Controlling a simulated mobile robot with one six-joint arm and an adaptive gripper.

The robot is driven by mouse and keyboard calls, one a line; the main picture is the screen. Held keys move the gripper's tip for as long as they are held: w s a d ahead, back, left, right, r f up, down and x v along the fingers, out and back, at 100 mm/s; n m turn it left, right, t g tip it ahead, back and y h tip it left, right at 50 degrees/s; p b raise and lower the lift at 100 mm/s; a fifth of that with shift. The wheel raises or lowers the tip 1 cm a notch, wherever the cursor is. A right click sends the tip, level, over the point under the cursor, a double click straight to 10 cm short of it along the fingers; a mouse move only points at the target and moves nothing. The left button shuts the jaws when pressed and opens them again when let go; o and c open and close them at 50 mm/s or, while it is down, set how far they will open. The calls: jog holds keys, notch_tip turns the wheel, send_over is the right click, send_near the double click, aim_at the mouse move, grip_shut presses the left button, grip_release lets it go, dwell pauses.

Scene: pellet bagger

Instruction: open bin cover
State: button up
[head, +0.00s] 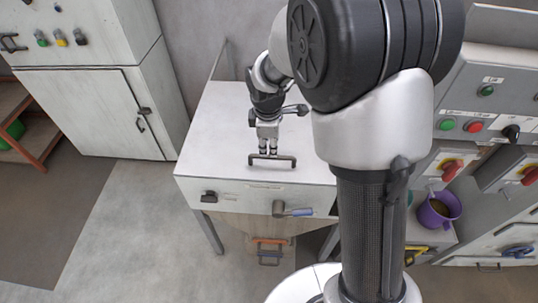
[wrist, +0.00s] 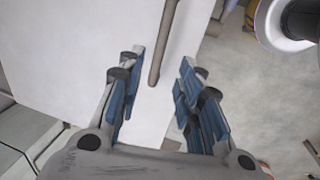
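The bin cover (head: 225,130) is a flat white lid on top of a white bin, and it lies closed. A dark bar handle (head: 285,161) stands on the cover near its front edge. My gripper (head: 268,151) points down at the handle from above. In the wrist view the blue-padded fingers (wrist: 160,75) are spread apart. The handle bar (wrist: 164,42) shows between and beyond them, with gaps on both sides. Whether the fingertips reach down past the bar is hard to tell.
The bin front (head: 240,199) has a black latch (head: 209,197) and a grey-blue lever (head: 293,210). A control panel (head: 465,110) with buttons and red switches stands at right, near a purple bucket (head: 438,211). A white cabinet (head: 90,105) stands at left; floor between is clear.

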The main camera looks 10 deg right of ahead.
aim_at(269, 157)
jog(key=f+b, duration=0.1)
jog(key=f, duration=0.2)
jog(key=w+f, duration=0.1)
jog(key=f, duration=0.2)
jog(key=shift+w+d+f+b, duration=0.2)
jog(key=shift+f+b, duration=0.15)
jog(key=shift+b, duration=0.05)
jog(key=shift+c, duration=0.6)
grip_shut()
